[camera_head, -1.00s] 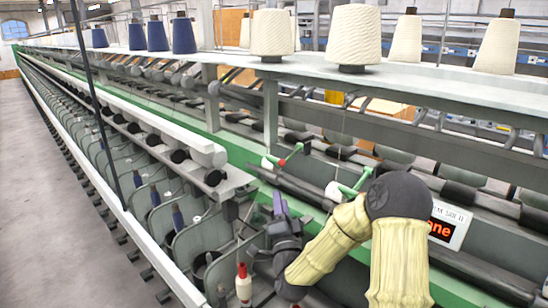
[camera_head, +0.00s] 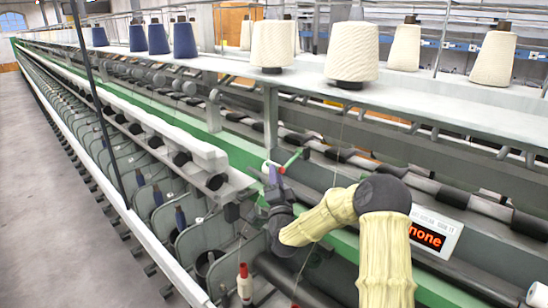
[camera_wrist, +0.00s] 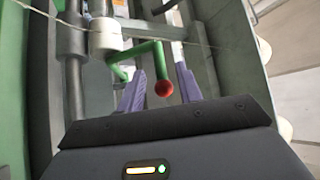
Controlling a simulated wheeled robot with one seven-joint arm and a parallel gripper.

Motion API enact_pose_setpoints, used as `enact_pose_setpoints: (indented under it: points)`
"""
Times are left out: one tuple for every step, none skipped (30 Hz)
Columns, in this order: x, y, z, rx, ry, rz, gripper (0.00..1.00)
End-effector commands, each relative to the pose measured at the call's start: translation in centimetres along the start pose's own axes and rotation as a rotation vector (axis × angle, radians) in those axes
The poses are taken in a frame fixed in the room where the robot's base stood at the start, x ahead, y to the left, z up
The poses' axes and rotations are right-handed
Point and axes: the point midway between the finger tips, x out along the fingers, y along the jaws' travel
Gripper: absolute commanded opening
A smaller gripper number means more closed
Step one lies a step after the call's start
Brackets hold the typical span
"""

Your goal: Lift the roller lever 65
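A roller lever, a green bar with a red ball tip (camera_wrist: 164,88), shows in the wrist view beside a white roller (camera_wrist: 105,36). Its ball sits between the two purple fingers of my gripper (camera_wrist: 161,90), with a visible gap on each side. My gripper is open and appears to hold nothing. In the head view the green lever (camera_head: 292,159) stands right by the fingertips of my gripper (camera_head: 273,178), which partly cover its lower end. No number can be read on the lever.
The long spinning frame has a row of grey separator plates (camera_head: 203,237) on the left. White and blue yarn bobbins stand on the shelf (camera_head: 425,92) above. A red-topped spool (camera_head: 244,283) is below my arm. A lit display (camera_head: 426,237) is to the right.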

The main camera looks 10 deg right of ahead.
Motion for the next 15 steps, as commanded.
enact_pose_setpoints:
  points:
    - [0.9, -0.3, -0.1, 0.001, 0.001, 0.0, 0.35]
    - [1.4, -0.3, -0.1, 0.001, 0.001, -0.001, 0.35]
    - [2.0, -0.3, -0.1, 0.001, 0.001, 0.0, 0.35]
    - [2.5, -0.3, -0.1, 0.001, 0.002, 0.0, 0.35]
    - [2.9, -0.3, -0.1, 0.001, 0.002, 0.001, 0.35]
    - [3.5, -0.3, -0.1, 0.001, 0.001, 0.001, 0.35]
    - [3.9, -0.3, -0.1, 0.001, 0.002, 0.0, 0.35]
    - [4.2, -0.3, -0.1, 0.001, 0.002, 0.0, 0.35]
    - [4.6, -0.2, -0.1, 0.001, 0.001, 0.001, 0.35]
    - [4.9, -0.2, -0.1, 0.001, 0.0, 0.001, 0.35]
    - [5.1, -0.2, -0.1, 0.001, 0.001, 0.0, 0.35]
    - [5.4, -0.2, 0.0, 0.001, 0.001, -0.001, 0.35]
    - [5.5, -0.1, 0.0, 0.001, 0.0, 0.0, 0.35]
    - [5.6, -0.1, 0.0, 0.001, -0.001, 0.0, 0.35]
    - [5.6, -0.1, 0.1, 0.0, -0.001, 0.0, 0.35]
